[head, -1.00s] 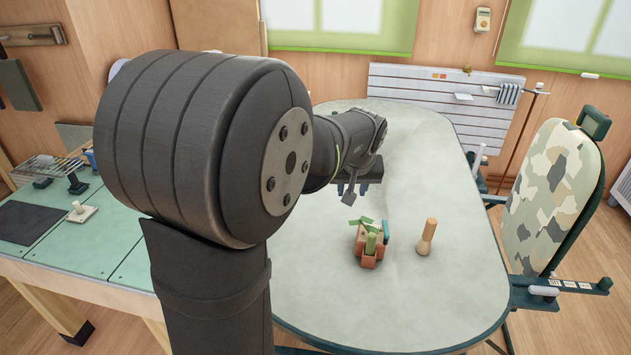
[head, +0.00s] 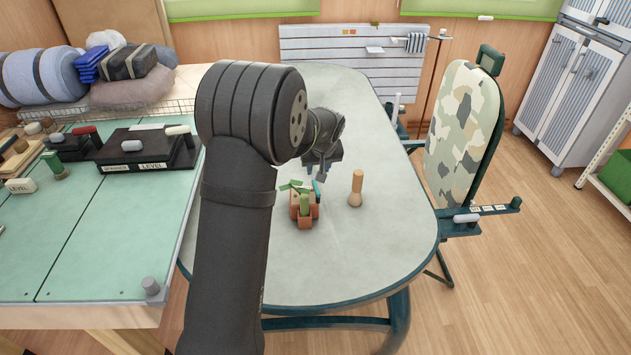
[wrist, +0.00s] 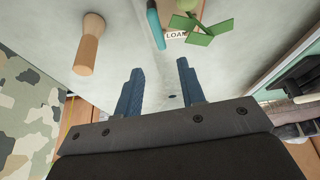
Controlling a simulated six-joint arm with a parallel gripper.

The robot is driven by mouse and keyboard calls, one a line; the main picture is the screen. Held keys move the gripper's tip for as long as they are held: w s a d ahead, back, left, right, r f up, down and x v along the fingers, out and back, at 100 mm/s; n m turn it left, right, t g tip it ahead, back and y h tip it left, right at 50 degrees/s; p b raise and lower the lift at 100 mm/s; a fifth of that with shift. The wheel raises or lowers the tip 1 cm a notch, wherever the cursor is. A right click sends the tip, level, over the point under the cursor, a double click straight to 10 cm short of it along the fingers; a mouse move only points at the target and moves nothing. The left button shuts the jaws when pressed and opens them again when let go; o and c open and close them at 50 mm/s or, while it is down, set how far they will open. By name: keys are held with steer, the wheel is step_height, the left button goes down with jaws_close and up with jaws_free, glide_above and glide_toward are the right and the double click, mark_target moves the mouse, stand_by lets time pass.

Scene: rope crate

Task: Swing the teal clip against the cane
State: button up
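A small terracotta crate (head: 305,221) stands on the pale oval table, with green leaf-like pieces (head: 296,187) at its top. The teal clip (head: 317,189) is at the crate's right side; in the wrist view it is a teal bar (wrist: 155,28) beside the label. My gripper (wrist: 160,88) is open and empty, its two dark blue fingers apart and pointing toward the crate side. In the head view my gripper (head: 322,166) is just behind the crate, partly hidden by my arm. I cannot tell which thing is the cane.
A wooden peg with a flared base (head: 356,189) stands right of the crate. A camouflage ironing board (head: 466,125) stands beyond the table's right edge. A thin brown rod (head: 428,75) leans near the wall panel. The table front is clear; a green workbench (head: 95,245) is at left.

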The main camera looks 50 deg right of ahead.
mark_target(315, 183)
steer(key=x, duration=0.9)
steer(key=shift+f, duration=0.15)
jaws_close()
